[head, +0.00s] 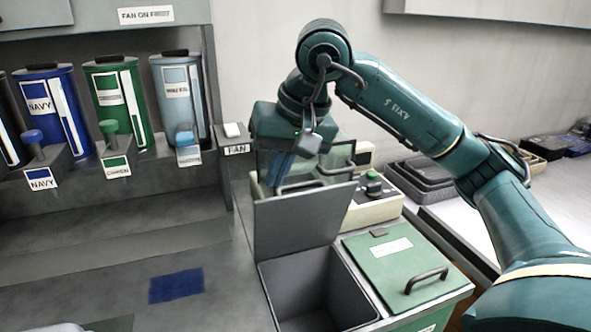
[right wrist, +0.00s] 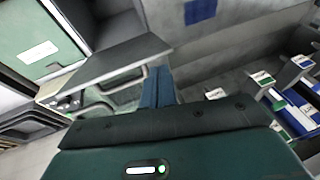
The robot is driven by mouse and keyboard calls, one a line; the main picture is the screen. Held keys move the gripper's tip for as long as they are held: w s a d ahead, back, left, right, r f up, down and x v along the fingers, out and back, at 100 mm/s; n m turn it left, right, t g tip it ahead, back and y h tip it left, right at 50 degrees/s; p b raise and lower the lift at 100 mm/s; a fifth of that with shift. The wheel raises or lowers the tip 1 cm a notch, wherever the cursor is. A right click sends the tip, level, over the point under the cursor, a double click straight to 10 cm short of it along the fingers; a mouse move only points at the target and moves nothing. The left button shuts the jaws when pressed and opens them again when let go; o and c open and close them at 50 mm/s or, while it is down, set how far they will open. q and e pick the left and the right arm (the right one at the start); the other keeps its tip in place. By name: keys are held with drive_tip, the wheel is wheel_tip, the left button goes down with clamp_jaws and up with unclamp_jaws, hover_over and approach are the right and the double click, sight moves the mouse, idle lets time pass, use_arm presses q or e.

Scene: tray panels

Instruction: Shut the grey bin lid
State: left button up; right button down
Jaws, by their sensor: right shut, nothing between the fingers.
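The grey bin lid (head: 300,222) stands open and roughly upright at the back of the open grey bin (head: 266,284). In the right wrist view the lid (right wrist: 118,60) shows almost edge-on, with the bin's dark inside (right wrist: 112,28) beyond it. My right gripper (head: 275,180) is above and behind the lid's upper left edge. Its blue fingers (right wrist: 157,88) are shut and empty, close to the lid; I cannot tell whether they touch it. My left gripper is not in view.
A shut green lid (head: 395,262) with a dark handle is right of the grey bin. A beige control box (head: 375,207) stands behind. Navy (head: 55,115), green and light blue canisters line the left. A blue patch (head: 176,285) lies on the clear counter.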

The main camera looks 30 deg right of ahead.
drive_tip(key=d+r+t+h, duration=0.1)
drive_tip(key=d+r+h, duration=0.25)
drive_tip(key=d, duration=0.35)
drive_tip(key=shift+y, duration=0.25)
drive_tip(key=x, duration=0.4)
drive_tip(key=w+x, duration=0.1)
drive_tip(key=x, duration=0.4)
drive_tip(key=shift+w+b, duration=0.1)
drive_tip(key=shift+b, duration=0.2)
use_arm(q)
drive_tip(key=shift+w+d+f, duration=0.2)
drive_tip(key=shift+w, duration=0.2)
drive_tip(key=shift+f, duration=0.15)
